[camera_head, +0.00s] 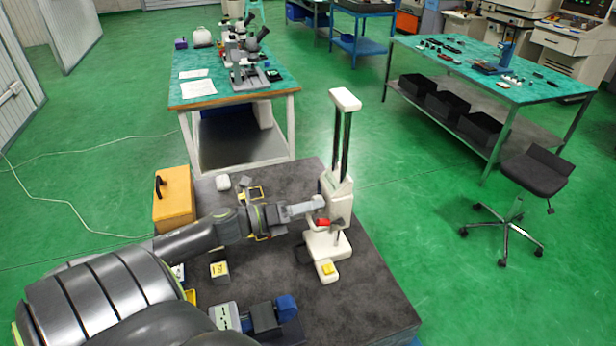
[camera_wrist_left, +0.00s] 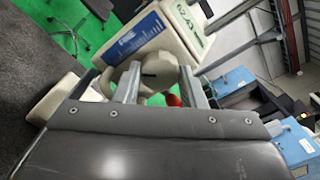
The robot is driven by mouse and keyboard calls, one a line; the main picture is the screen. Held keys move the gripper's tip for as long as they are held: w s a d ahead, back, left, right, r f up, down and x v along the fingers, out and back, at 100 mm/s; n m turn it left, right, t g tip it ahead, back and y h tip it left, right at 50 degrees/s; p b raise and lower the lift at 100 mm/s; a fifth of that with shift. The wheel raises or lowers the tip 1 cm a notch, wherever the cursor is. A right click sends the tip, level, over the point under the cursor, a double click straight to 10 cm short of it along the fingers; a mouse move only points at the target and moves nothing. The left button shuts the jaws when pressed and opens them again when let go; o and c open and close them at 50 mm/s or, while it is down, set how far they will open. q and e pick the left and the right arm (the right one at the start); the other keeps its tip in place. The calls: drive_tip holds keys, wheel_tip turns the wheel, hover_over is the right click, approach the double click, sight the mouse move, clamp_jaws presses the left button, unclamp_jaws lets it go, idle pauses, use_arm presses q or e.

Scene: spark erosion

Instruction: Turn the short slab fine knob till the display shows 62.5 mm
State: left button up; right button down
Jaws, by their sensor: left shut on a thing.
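A white height gauge (camera_head: 338,185) with a column of two dark rods stands upright on the dark table. My left gripper (camera_head: 312,205) reaches its body from the left. In the left wrist view, the two fingers of my left gripper (camera_wrist_left: 160,76) are shut around a round beige knob (camera_wrist_left: 150,72) with a small dark mark. Beside the knob is the gauge's housing (camera_wrist_left: 158,36) with a blue label. My right gripper is in neither view.
A red knob (camera_head: 323,222) sits just below my left gripper. An orange box (camera_head: 173,200) stands at the dark table's (camera_head: 370,300) back left. The table right of the gauge is clear.

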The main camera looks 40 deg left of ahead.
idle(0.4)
use_arm(q)
drive_tip(key=o, duration=1)
drive_tip(key=shift+s+a, duration=0.1)
drive_tip(key=p+v, duration=0.2)
drive_tip(key=v, duration=1.5)
drive_tip(key=shift+s+a, duration=0.1)
drive_tip(key=shift+s, duration=0.05)
